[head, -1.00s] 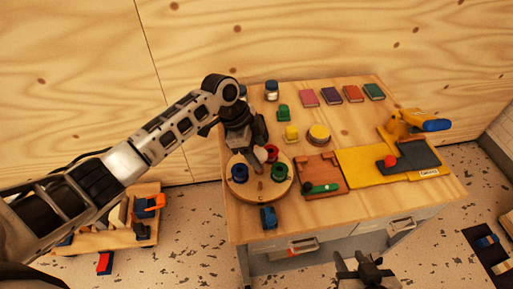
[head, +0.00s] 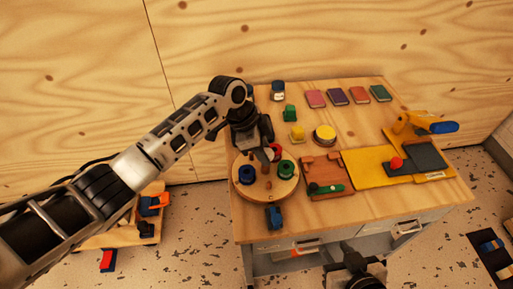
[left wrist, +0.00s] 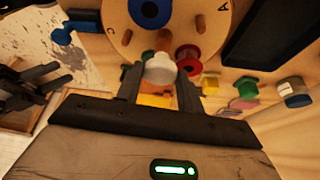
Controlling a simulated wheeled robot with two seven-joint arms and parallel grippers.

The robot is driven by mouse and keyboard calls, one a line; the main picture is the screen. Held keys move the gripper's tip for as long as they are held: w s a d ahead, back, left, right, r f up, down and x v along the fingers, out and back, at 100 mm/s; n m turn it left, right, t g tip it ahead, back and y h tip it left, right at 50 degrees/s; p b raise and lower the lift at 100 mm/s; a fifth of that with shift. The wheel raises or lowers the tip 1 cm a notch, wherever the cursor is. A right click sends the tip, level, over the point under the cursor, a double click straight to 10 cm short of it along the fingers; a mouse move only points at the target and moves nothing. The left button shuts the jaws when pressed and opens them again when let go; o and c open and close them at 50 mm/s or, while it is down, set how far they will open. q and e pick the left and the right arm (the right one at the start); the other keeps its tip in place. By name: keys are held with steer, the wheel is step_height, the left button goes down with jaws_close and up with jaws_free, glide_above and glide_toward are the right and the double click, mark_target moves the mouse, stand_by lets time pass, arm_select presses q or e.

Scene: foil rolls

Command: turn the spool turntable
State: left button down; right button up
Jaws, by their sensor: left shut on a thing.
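The round wooden spool turntable (head: 262,193) sits at the table's left front. It carries a blue spool (head: 247,174), a green spool (head: 286,167) and a red spool (head: 275,153), with wooden pegs between. Letters mark its face in the left wrist view (left wrist: 197,20). My left gripper (head: 266,151) reaches down at its back edge. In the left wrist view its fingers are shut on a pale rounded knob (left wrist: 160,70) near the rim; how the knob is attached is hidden. My right gripper (head: 357,272) is empty and open, low in front of the table.
A blue block (head: 273,217) stands just in front of the turntable. A brown tray (head: 325,172) and yellow mat (head: 368,170) lie to its right. A low wooden bin (head: 112,238) is on the floor at left.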

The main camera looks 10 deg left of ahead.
arm_select(q)
steer(key=c, duration=0.9)
jaws_free()
steer(key=v, duration=1.6)
